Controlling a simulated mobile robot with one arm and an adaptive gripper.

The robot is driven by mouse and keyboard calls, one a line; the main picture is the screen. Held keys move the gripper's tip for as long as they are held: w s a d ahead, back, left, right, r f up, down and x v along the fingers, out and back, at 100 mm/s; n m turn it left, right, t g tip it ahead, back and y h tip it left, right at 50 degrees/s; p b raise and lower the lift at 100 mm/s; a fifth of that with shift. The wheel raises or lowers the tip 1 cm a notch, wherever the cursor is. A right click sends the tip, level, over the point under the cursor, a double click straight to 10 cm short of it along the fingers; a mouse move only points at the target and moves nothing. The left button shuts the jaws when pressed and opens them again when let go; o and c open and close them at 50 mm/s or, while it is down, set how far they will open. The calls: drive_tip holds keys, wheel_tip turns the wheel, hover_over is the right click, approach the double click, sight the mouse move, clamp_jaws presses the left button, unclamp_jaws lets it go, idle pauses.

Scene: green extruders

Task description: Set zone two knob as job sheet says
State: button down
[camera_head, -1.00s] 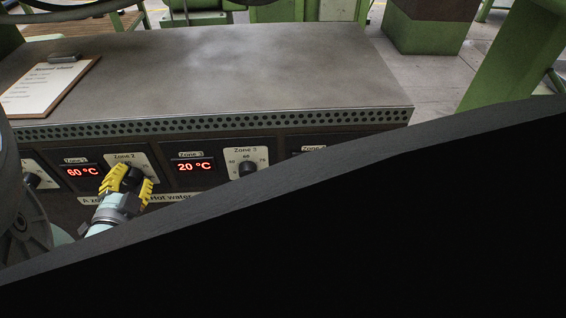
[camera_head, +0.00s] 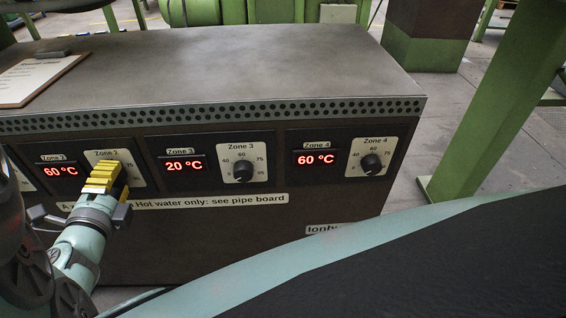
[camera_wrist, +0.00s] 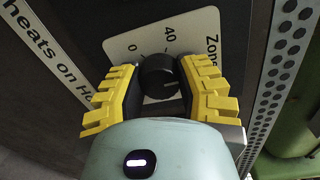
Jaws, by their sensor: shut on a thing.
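The zone two knob (camera_wrist: 158,75) is black and round on a cream dial plate; in the wrist view it sits between the yellow fingers of my gripper (camera_wrist: 165,88). My gripper is shut on it. In the head view my gripper (camera_head: 107,173) covers the knob and much of the Zone 2 plate (camera_head: 128,160), so the knob's setting is hidden there. The Zone 2 display (camera_head: 60,171) glows red at 60 °C. The job sheet (camera_head: 38,78) lies on a clipboard on the cabinet top at the left; its writing is too small to read.
To the right are the Zone 3 display (camera_head: 183,166) at 20 °C with its knob (camera_head: 243,173), and the Zone 4 display (camera_head: 318,160) at 60 °C with its knob (camera_head: 371,164). The cabinet top (camera_head: 250,65) is mostly bare. A green post (camera_head: 500,115) stands at the right.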

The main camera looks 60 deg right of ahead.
drive_tip(key=shift+a+f, duration=0.1)
idle(0.3)
drive_tip(key=c, duration=0.5)
unclamp_jaws()
drive_tip(key=shift+m, duration=0.3)
drive_tip(key=v, duration=0.7)
drive_tip(key=shift+s+a, duration=0.1)
